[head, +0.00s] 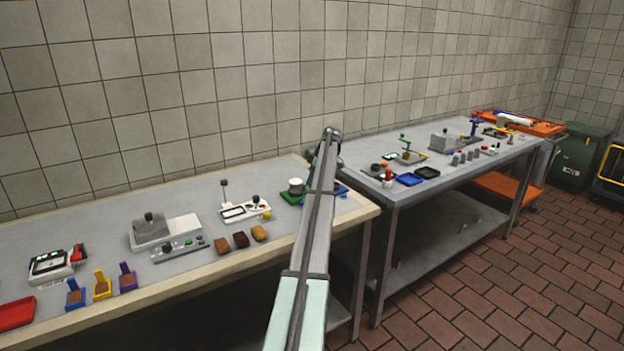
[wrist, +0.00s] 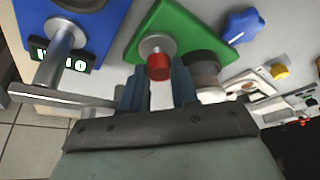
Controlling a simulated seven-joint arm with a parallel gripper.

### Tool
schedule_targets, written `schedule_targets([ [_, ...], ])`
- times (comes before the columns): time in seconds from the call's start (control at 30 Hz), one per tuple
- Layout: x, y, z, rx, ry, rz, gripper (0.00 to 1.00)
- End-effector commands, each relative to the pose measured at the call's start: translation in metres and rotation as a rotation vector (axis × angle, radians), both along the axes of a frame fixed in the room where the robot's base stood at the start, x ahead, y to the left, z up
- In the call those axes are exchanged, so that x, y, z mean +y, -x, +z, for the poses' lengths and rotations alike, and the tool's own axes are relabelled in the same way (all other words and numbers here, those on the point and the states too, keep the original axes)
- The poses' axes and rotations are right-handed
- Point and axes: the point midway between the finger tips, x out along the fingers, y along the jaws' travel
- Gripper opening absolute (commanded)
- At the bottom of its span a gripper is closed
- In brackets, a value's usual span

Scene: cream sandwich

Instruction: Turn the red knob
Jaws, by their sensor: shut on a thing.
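The red knob (wrist: 159,67) is a small red cylinder on the end of a metal post, which stands on a green plate (wrist: 180,22) in the wrist view. My gripper (wrist: 158,74) has one dark blue finger on each side of the knob and is shut on it. The lower part of the knob lies between the fingers. In the head view my arm covers the gripper and the knob; part of a green base (head: 284,197) shows just left of the arm.
In the wrist view, a blue plate (wrist: 107,28) with a metal post and a small display (wrist: 82,60) is at left. A blue knob (wrist: 243,25) is at right. A dark and pale round object (wrist: 205,70) stands close beside the right finger.

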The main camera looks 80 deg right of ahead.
Motion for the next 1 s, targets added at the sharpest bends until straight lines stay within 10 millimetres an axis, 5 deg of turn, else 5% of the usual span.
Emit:
schedule_targets([
  [0.37, 0.0022, 0.0001, 0.0003, 0.0, 0.001, -0.117, 0.0],
  [1.0, 0.0056, -0.0019, 0.0008, -0.001, 0.002, -0.697, 0.0],
])
